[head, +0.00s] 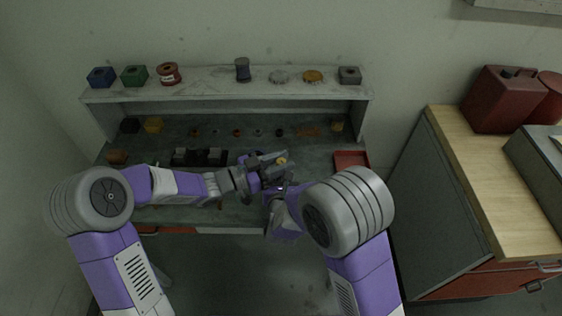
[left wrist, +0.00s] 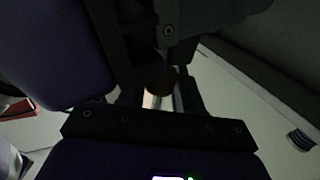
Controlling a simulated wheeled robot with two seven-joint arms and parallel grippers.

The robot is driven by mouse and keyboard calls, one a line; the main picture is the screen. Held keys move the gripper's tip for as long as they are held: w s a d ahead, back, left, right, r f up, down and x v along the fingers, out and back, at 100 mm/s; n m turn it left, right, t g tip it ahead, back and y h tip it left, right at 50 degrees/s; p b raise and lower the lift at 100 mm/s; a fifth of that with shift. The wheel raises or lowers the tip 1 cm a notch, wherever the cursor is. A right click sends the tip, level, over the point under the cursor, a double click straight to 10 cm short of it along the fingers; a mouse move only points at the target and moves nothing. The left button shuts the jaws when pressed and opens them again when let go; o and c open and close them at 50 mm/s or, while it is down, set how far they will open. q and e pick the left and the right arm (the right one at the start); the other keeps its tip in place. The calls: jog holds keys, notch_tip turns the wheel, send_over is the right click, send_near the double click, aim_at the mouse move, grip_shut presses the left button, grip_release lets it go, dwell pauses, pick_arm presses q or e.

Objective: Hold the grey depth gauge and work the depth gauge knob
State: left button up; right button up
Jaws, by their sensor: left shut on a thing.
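My left gripper (head: 272,170) reaches in from the left over the bench and is shut on the grey depth gauge (head: 272,157). A small brass-coloured round knob (head: 282,161) shows at the gauge's right end. In the dark left wrist view, a brownish round part, likely the knob (left wrist: 160,86), shows between the dark finger parts; most of the gauge is hidden there. My right gripper (head: 283,187) is just below and right of the gauge, close to it. Its fingers are small and partly hidden, so I cannot tell their opening or whether they touch the knob.
The workbench (head: 300,150) holds a black block (head: 200,157), several small parts in a row, and a red tray (head: 351,160) to the right. A raised shelf (head: 205,87) behind carries blocks and spools. A wood-topped cabinet (head: 470,165) stands at right.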

pick_arm(q)
jog(key=shift+n+t+y, duration=0.3)
jog(key=shift+n+t, duration=0.1)
jog(key=shift+t, duration=0.2)
jog(key=o, duration=0.9)
jog(key=shift+o, duration=0.2)
jog(key=v, duration=1.2)
jog(key=shift+o, duration=0.2)
jog(key=shift+r, duration=0.1)
